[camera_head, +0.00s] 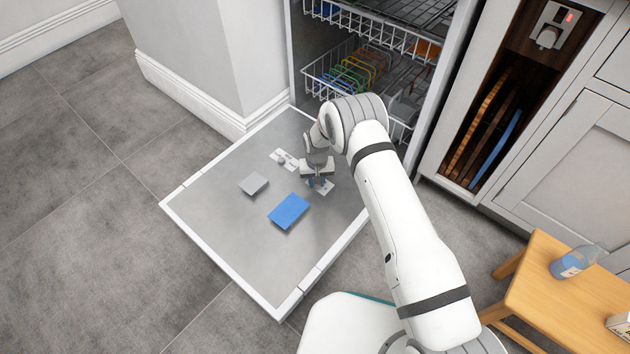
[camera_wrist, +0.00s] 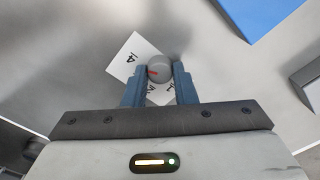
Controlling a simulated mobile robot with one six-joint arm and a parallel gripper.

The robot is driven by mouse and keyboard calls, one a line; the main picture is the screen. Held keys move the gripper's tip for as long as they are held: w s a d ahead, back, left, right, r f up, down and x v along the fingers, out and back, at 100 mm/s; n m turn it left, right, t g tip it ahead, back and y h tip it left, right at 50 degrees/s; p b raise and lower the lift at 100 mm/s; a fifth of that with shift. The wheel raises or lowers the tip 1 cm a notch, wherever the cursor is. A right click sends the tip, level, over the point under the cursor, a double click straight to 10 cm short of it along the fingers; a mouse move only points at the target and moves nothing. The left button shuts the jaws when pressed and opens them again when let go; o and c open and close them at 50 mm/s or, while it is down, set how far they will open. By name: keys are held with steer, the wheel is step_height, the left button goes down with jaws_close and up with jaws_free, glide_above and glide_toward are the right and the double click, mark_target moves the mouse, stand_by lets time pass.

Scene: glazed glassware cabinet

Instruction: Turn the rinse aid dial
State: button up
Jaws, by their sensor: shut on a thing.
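The rinse aid dial (camera_wrist: 158,70) is a small grey round knob with a red mark. It sits on a white label with printed numbers (camera_wrist: 122,55) on the inner face of the open dishwasher door (camera_head: 225,235). My gripper (camera_wrist: 159,84) has its two blue-grey fingers on either side of the knob and is shut on it. In the head view my gripper (camera_head: 318,180) points down at the door, and the knob is mostly hidden under it. The number that the red mark points to cannot be read.
A blue flap (camera_head: 289,211) and a grey flap (camera_head: 254,184) stand on the door near my gripper. Another small knob on a white label (camera_head: 282,159) lies to the left. Racks with dishes (camera_head: 350,75) are behind. A wooden stool with a blue bottle (camera_head: 574,262) stands at right.

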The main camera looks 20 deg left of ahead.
steer(key=shift+w+d+r+m, duration=0.1)
steer(key=shift+w+d+m, duration=0.1)
steer(key=shift+m, duration=0.1)
steer(key=o, duration=1)
steer(key=shift+s+a, duration=0.1)
steer(key=shift+a, duration=0.05)
step_height(320, 180, up, 8)
steer(key=p, duration=0.3)
